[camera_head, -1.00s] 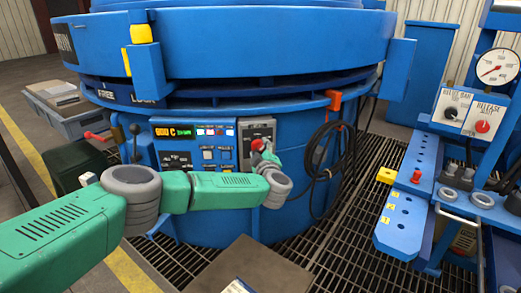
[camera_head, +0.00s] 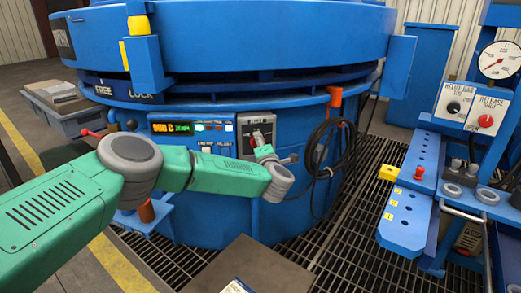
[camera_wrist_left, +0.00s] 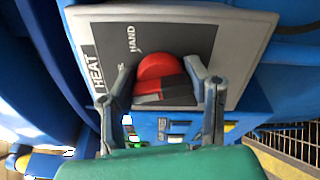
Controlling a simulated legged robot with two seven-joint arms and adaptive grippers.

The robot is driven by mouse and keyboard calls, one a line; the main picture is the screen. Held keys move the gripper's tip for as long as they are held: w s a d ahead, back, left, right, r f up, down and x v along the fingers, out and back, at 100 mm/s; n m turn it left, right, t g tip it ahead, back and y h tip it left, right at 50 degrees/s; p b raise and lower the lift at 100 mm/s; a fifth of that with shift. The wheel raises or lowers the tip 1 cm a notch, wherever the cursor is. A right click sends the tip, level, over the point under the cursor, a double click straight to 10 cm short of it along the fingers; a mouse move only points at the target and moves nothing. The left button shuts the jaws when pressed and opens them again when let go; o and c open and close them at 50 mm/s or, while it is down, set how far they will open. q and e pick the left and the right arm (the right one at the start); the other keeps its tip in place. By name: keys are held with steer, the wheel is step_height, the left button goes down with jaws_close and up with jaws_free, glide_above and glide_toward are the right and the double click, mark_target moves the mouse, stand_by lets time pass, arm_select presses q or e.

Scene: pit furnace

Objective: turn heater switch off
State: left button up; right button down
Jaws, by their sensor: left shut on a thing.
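The heater switch is a red rotary knob (camera_wrist_left: 157,70) on a grey plate (camera_wrist_left: 245,38) marked HEAT and HAND in the left wrist view. The plate (camera_head: 243,122) also shows on the blue furnace front in the head view, where my gripper hides most of the knob. My left gripper (camera_wrist_left: 165,86) has one finger on each side of the knob and is shut on it. In the head view the left gripper (camera_head: 261,140) is at the plate. I cannot tell which marking the knob points to. My right gripper is not in view.
A lit display panel (camera_head: 190,128) is left of the switch plate. A black cable coil (camera_head: 332,155) hangs to its right. A blue stand (camera_head: 410,205) with a gauge (camera_head: 497,64) is at the right. A dark box top (camera_head: 248,268) lies below my arm.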

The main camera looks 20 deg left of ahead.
arm_select(q)
steer(key=n, duration=0.2)
steer(key=shift+s+f+n, duration=0.15)
steer(key=shift+f+n, duration=0.25)
steer(key=shift+n, duration=2.1)
steer(key=o, duration=1.2)
steer(key=shift+r, duration=0.25)
steer(key=v, duration=1.2)
